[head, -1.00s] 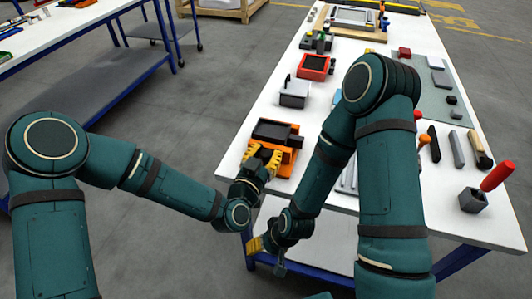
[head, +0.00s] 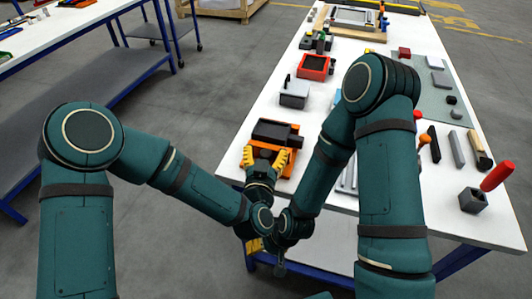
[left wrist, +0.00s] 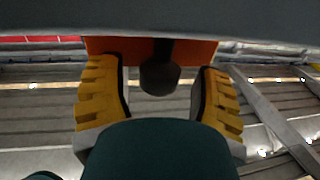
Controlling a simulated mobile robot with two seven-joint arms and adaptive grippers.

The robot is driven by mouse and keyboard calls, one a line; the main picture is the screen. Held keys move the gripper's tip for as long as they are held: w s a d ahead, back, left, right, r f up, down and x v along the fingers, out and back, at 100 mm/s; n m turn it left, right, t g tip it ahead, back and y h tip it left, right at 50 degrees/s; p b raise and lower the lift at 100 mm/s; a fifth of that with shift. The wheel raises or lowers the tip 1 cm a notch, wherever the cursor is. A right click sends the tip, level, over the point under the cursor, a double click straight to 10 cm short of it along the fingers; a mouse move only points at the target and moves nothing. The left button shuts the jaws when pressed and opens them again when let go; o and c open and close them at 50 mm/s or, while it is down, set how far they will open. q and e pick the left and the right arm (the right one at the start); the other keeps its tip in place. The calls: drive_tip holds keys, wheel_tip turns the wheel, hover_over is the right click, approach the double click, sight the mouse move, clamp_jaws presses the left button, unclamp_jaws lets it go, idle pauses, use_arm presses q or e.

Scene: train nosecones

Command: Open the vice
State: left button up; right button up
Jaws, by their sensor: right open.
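The orange vice (head: 283,163) with a dark top stands at the near left edge of the white table. My left gripper (head: 265,157) is at its near side, with yellow fingers spread apart. In the left wrist view, the fingers of my left gripper (left wrist: 160,90) stand on either side of a dark round knob (left wrist: 160,78) in front of the orange vice body (left wrist: 105,46). There are gaps between the knob and both fingers. My right gripper (head: 258,247) hangs low by the table's near edge, open, partly hidden by my arms.
A grey block-like device (head: 294,96) and a red box-like one (head: 315,67) stand behind the vice. A red-handled tool in a grey block (head: 473,201) is at the right. Several tools lie nearby. My right arm crosses over the table's middle.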

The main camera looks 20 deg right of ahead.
use_arm(q)
drive_tip(key=shift+s, duration=0.1)
drive_tip(key=v, duration=0.7)
drive_tip(key=shift+s, duration=0.15)
idle(0.6)
